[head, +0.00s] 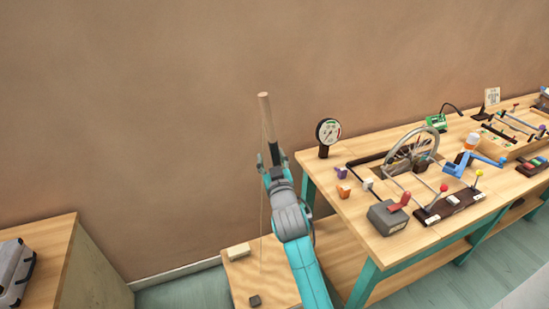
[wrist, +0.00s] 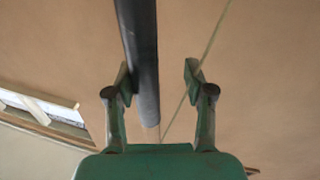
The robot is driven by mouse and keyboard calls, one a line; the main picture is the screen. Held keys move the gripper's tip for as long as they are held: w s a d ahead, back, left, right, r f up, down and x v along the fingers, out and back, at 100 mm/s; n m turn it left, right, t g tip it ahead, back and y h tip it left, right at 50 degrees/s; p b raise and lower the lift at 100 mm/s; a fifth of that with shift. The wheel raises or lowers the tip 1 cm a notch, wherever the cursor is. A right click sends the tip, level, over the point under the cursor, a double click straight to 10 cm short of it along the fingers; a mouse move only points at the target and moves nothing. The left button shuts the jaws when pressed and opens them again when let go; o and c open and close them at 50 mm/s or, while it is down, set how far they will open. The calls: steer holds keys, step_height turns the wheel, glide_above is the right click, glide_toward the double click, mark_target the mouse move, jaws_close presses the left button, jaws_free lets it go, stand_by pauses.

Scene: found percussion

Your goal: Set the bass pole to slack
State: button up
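The bass pole (head: 265,108) is a pale wooden pole with a dark grip sleeve, standing against the brown wall in the head view. A thin string (head: 262,215) runs from near its top down to the low wooden box. My gripper (head: 272,160) is at the dark sleeve. In the wrist view, the dark sleeve (wrist: 141,50) passes between the spread fingers of my gripper (wrist: 156,76), nearer the left finger, with a gap to the right finger. The string (wrist: 205,55) slants past the right finger. The pole's lower part is hidden behind my arm in the head view.
The low wooden box (head: 240,282) carries a cream block (head: 238,250) and a small dark block (head: 254,300). A workbench (head: 440,238) at right holds a round dial gauge (head: 328,131), a wheel (head: 425,146) and levers. A cabinet (head: 62,245) stands at left.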

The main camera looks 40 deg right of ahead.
steer(key=shift+s+d+r, duration=0.1)
steer(key=shift+d, duration=0.05)
stand_by(0.3)
steer(key=shift+s, duration=0.15)
steer(key=v, duration=1.1)
steer(key=shift+s+a, duration=0.25)
steer(key=shift+s, duration=0.05)
